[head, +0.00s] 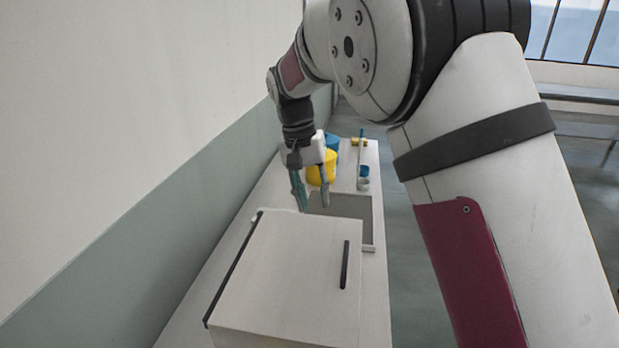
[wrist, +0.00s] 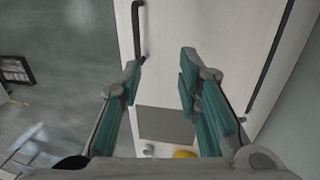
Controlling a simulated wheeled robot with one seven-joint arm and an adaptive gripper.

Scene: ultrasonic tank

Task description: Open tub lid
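The white tub (head: 285,335) stands on the bench with its flat lid (head: 295,265) down. A black bar handle (head: 345,265) runs along the lid's right side, and a long dark strip (head: 232,268) runs along its left edge. My gripper (head: 314,207) is open and empty, pointing down near the lid's far edge, left of the handle. In the wrist view, the teal-padded fingers (wrist: 160,63) are wide apart with the pale lid behind them. The handle (wrist: 137,25) shows there at the upper left, close to the left fingertip; I cannot tell the height gap.
Beyond the tub is a grey rectangular tray or basin (head: 365,207). Further back stand a yellow container (head: 322,172), a blue container (head: 332,142) and small blue and grey cups (head: 364,171). A wall (head: 130,225) runs close along the left. Open floor (head: 405,270) lies right of the bench.

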